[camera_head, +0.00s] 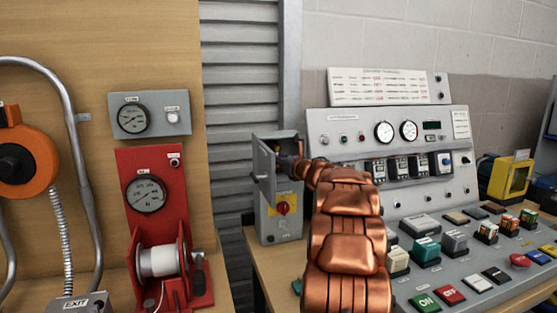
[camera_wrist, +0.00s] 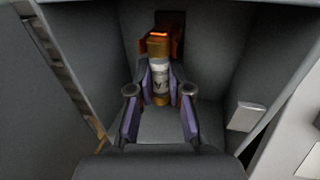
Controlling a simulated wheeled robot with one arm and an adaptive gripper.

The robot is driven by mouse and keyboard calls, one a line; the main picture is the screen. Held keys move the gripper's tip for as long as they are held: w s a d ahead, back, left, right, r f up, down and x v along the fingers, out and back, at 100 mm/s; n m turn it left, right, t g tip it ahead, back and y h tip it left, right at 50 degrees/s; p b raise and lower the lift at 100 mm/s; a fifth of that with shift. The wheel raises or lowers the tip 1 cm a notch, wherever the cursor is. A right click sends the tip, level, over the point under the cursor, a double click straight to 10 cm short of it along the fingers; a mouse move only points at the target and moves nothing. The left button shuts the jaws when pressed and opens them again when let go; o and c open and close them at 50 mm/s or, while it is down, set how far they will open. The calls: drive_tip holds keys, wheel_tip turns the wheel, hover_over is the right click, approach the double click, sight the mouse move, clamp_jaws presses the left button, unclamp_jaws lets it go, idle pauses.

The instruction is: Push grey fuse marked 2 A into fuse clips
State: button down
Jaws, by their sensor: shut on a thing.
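The fuse (camera_wrist: 160,76) has a pale grey-white body with brass-coloured end caps. It stands upright in the wrist view, and its dark marking is too small to read. My gripper (camera_wrist: 158,92) is shut on its body, one purple-grey finger on each side. A copper-coloured fuse clip (camera_wrist: 158,35) with a bright orange edge shows at the fuse's upper end. I cannot tell whether the cap is in the clip or only in front of it. The lower end is partly hidden. In the head view my arm reaches into the open grey fuse box (camera_head: 262,222), hiding gripper and fuse.
The box door (camera_head: 264,168) stands open on the left. A red rotary switch (camera_head: 283,208) is on the box front. Grey walls surround the gripper closely. A control console (camera_head: 400,120) with gauges and buttons stands at right, and a red gauge panel (camera_head: 150,220) at left.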

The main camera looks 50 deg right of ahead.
drive_tip(key=shift+w+d, duration=0.1)
drive_tip(key=shift+w, duration=0.1)
drive_tip(key=c, duration=1)
unclamp_jaws()
drive_tip(key=shift+s+a+f+b, duration=0.1)
drive_tip(key=shift+s+a+b, duration=0.2)
drive_tip(key=shift+s+b, duration=0.3)
drive_tip(key=shift+s+a+f+b, duration=0.1)
drive_tip(key=shift+s+a+b, duration=0.15)
drive_tip(key=shift+s+b, duration=0.3)
drive_tip(key=shift+s+a+r+b, duration=0.15)
drive_tip(key=shift+s+a+b, duration=0.5)
drive_tip(key=shift+s+b, duration=0.3)
drive_tip(key=shift+s, duration=0.1)
